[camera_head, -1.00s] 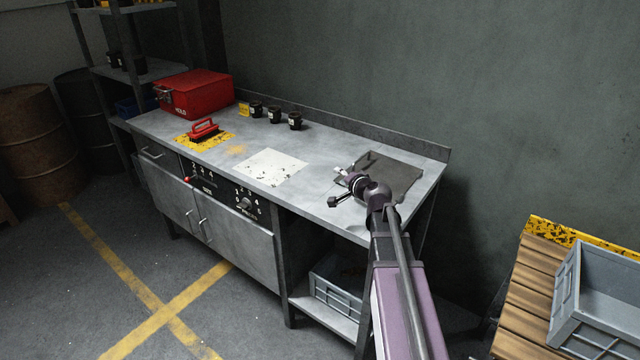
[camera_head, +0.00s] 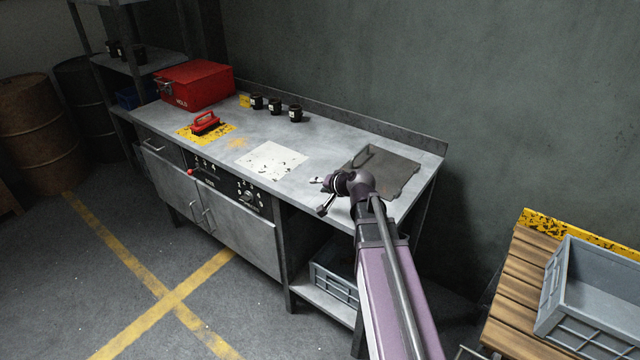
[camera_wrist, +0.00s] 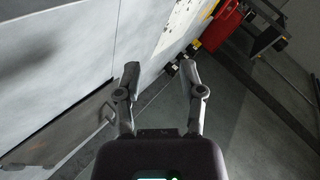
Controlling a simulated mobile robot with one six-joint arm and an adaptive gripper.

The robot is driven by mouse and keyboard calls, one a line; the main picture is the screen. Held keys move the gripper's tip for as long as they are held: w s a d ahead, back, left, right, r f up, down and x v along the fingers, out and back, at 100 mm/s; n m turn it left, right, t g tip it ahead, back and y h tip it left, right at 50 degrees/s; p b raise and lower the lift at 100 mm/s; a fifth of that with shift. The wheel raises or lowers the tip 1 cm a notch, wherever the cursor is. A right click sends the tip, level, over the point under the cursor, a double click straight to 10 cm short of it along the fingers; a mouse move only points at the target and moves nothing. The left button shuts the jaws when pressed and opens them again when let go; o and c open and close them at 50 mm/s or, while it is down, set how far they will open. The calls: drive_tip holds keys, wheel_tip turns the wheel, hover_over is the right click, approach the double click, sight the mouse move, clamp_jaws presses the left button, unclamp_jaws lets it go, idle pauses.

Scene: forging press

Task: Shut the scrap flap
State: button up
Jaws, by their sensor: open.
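The scrap flap appears to be the dark grey square panel (camera_head: 392,174) at the right end of the steel bench top, with a small raised piece on its back left edge. My arm covers its front left part, and I cannot tell how far it stands open. The wrist view shows a dark panel (camera_wrist: 55,135) with a pale edge at lower left, probably the same flap. My gripper (camera_head: 320,196) is open and empty, left of the flap near the bench's front edge. Its two fingers (camera_wrist: 160,68) stand apart in the wrist view, with nothing between them.
A white spotted sheet (camera_head: 271,160) lies left of my gripper. Farther left are a red-handled tool (camera_head: 206,122), a red box (camera_head: 195,86) and several dark jars (camera_head: 275,104). A grey crate (camera_head: 590,295) stands on a wooden pallet at right. A wall closes off the back.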

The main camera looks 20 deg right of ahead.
drive_tip(key=c, duration=0.5)
drive_tip(key=shift+w+d, duration=0.15)
drive_tip(key=shift+w, duration=0.05)
clamp_jaws()
drive_tip(key=w+d+r+n+g+p, duration=0.1)
drive_tip(key=w+d+r+n+p, duration=0.1)
drive_tip(key=d+n, duration=0.5)
drive_tip(key=w+d+r+n+g+y+p, duration=0.1)
drive_tip(key=w+d+r+n+g+p, duration=0.1)
drive_tip(key=w+d+n+p, duration=0.2)
drive_tip(key=w+d+n, duration=0.3)
drive_tip(key=d, duration=0.2)
drive_tip(key=shift+w+d+p, duration=0.25)
drive_tip(key=shift+p, duration=0.1)
drive_tip(key=shift+r, duration=0.1)
